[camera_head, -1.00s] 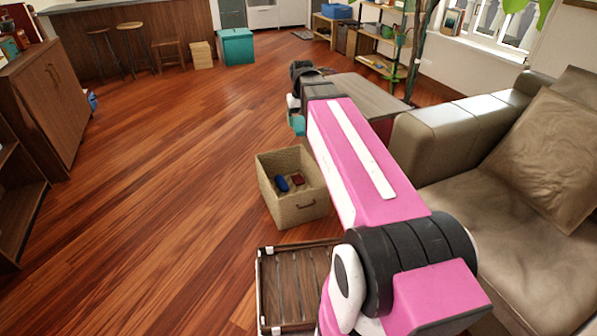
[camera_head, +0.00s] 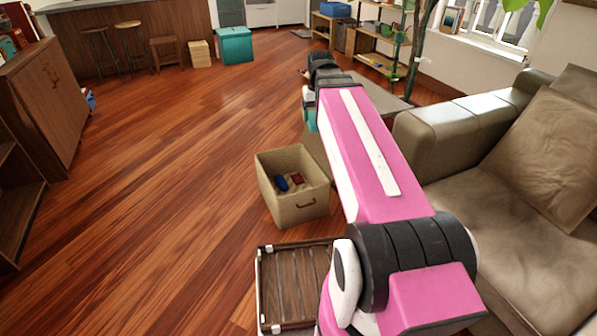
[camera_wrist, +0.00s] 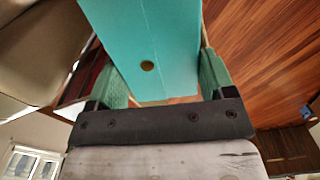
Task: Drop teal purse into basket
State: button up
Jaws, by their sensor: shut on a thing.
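The teal purse (camera_wrist: 155,40) fills the top middle of the wrist view, a smooth flat-sided shape with a round gold stud. My gripper (camera_wrist: 163,80) is shut on it, with a green finger on either side. In the head view a bit of teal (camera_head: 311,121) shows beside the far end of my arm; the rest is hidden by the arm. The woven beige basket (camera_head: 290,207) stands on the floor, open at the top, left of my arm and nearer than the gripper. A blue item (camera_head: 281,183) and a dark red item (camera_head: 298,179) lie inside it.
A brown leather sofa (camera_head: 440,135) stands on the right, with a low table (camera_head: 385,98) beyond my arm. A wooden cabinet (camera_head: 50,95) is on the left. The wood floor between cabinet and basket is clear.

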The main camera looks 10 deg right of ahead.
aim_at(291, 184)
jog(key=j+z, duration=0.1)
jog(key=z, duration=0.25)
jog(key=i+j+z, duration=0.1)
jog(key=z, duration=0.25)
jog(key=i+j+z, duration=0.15)
jog(key=j+z, duration=0.2)
jog(key=j, duration=0.75)
jog(key=j+z, duration=0.3)
jog(key=j, duration=1.65)
